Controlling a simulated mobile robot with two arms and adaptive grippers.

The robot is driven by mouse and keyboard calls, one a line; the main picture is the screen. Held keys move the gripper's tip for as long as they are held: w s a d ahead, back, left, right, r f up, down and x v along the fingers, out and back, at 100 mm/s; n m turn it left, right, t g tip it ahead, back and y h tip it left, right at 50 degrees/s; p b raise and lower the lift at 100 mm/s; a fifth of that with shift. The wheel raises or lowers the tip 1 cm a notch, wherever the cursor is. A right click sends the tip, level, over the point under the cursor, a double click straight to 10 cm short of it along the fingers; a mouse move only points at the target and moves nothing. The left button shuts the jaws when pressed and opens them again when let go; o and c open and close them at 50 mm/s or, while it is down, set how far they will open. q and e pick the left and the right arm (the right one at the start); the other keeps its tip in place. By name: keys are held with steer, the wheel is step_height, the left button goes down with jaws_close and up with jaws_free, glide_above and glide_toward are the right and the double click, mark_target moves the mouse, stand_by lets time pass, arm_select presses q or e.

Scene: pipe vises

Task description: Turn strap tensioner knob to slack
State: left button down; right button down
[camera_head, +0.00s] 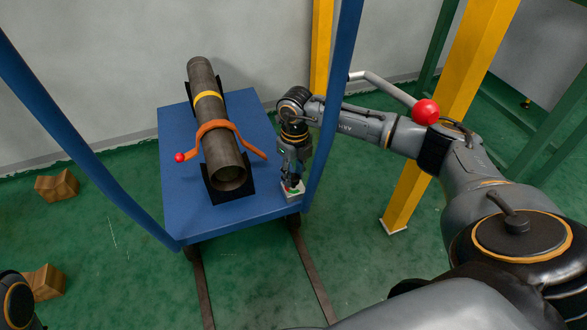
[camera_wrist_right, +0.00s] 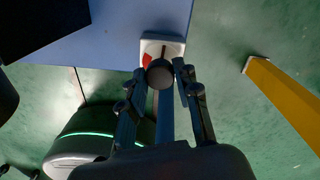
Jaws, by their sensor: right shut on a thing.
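In the head view the plate (camera_head: 293,194) sits at the cart's front right corner, with the knob mostly hidden by my gripper. My right gripper (camera_head: 290,182) points down there and is shut on the knob, with its fingers on either side of it in the wrist view (camera_wrist_right: 164,80). An orange strap (camera_head: 215,126) arches over the dark pipe (camera_head: 223,160). My left gripper is out of view.
The pipe lies in black supports on the blue cart (camera_head: 180,222). A blue post (camera_head: 334,100) stands close beside my right arm. A red ball (camera_head: 426,111) on a grey bar is above that arm. Yellow posts (camera_head: 440,130) stand to the right. Wooden blocks (camera_head: 57,186) lie on the green floor at left.

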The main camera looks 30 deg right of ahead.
mark_target(294, 176)
steer(key=shift+n, duration=0.6)
steer(key=c, duration=1)
jaws_free()
steer(key=shift+r, duration=0.1)
steer(key=r, duration=1.2)
steer(key=shift+d, duration=0.2)
